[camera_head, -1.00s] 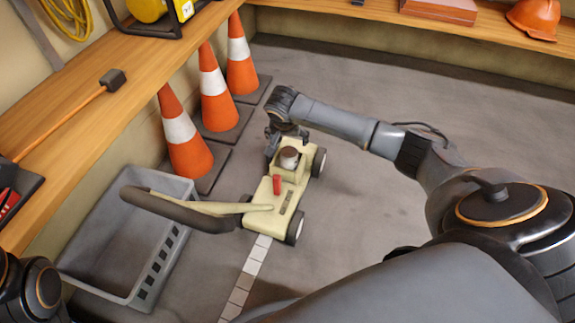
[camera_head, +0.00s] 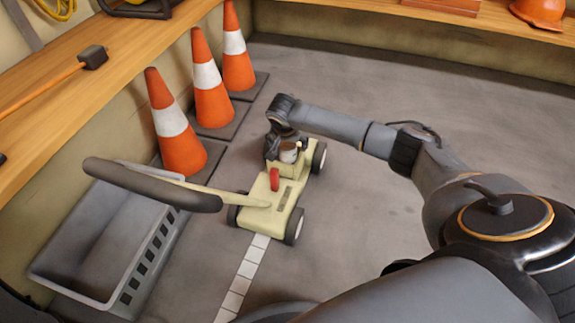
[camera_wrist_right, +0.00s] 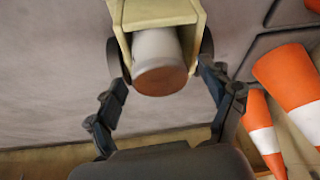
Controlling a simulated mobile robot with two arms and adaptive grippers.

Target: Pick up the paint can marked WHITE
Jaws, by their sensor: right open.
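A small pale paint can with a brownish lid (camera_head: 289,153) sits in the holder at the far end of a cream wheeled line-marking cart (camera_head: 262,215). In the right wrist view the can (camera_wrist_right: 157,50) shows large, against the cart's cream holder (camera_wrist_right: 158,14). No WHITE marking can be read on it. My right gripper (camera_head: 284,141) is at the can and partly hides it in the head view. In the wrist view its open fingers (camera_wrist_right: 160,72) lie on either side of the can, with gaps. My left gripper is not in view.
A red part (camera_head: 274,180) and a long dark-gripped handle (camera_head: 150,185) belong to the cart. A grey crate (camera_head: 60,285) stands at left. Several orange cones (camera_head: 172,125) stand along the wooden shelf (camera_head: 70,110). Floor right of the cart (camera_head: 370,215) is clear.

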